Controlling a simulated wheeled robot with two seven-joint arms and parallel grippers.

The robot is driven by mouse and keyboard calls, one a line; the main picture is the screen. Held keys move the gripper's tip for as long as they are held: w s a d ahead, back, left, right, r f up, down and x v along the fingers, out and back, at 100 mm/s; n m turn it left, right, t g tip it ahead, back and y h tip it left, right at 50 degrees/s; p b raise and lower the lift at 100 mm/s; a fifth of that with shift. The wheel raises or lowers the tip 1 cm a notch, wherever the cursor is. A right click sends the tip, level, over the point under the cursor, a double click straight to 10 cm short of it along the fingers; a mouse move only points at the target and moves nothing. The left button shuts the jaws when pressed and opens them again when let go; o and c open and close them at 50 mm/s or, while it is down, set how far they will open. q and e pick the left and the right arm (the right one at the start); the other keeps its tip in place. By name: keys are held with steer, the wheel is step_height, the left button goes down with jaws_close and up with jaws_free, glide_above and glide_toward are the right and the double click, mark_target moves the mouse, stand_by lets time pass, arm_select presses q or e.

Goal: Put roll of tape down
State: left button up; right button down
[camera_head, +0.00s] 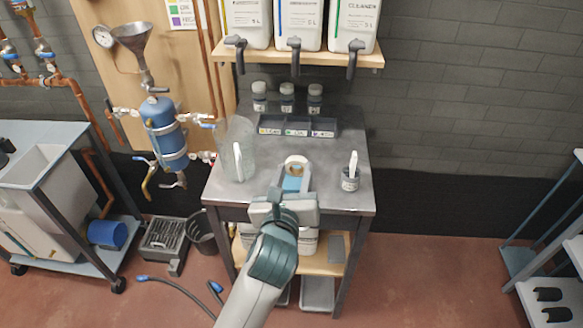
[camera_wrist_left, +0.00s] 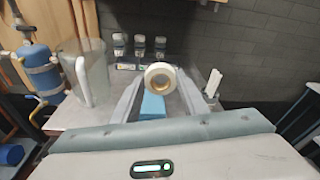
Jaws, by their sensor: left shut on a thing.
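A white roll of tape (camera_head: 296,162) with a tan core is between the fingertips of my left gripper (camera_head: 294,172), over the grey metal table (camera_head: 345,140). In the left wrist view the roll (camera_wrist_left: 160,67) faces the camera with its hole showing, and the gripper (camera_wrist_left: 160,80) is shut on it. Whether the roll touches the tabletop I cannot tell. A blue flat thing (camera_wrist_left: 152,106) shows below the roll, between the fingers. My right gripper is not in view.
A clear pitcher (camera_head: 238,140) stands left of the gripper. A small cup with a white-handled tool (camera_head: 350,180) stands to the right. A dark divided tray (camera_head: 297,127) and several small jars (camera_head: 287,97) are behind. Bare tabletop shows right of the roll.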

mark_target(266, 190)
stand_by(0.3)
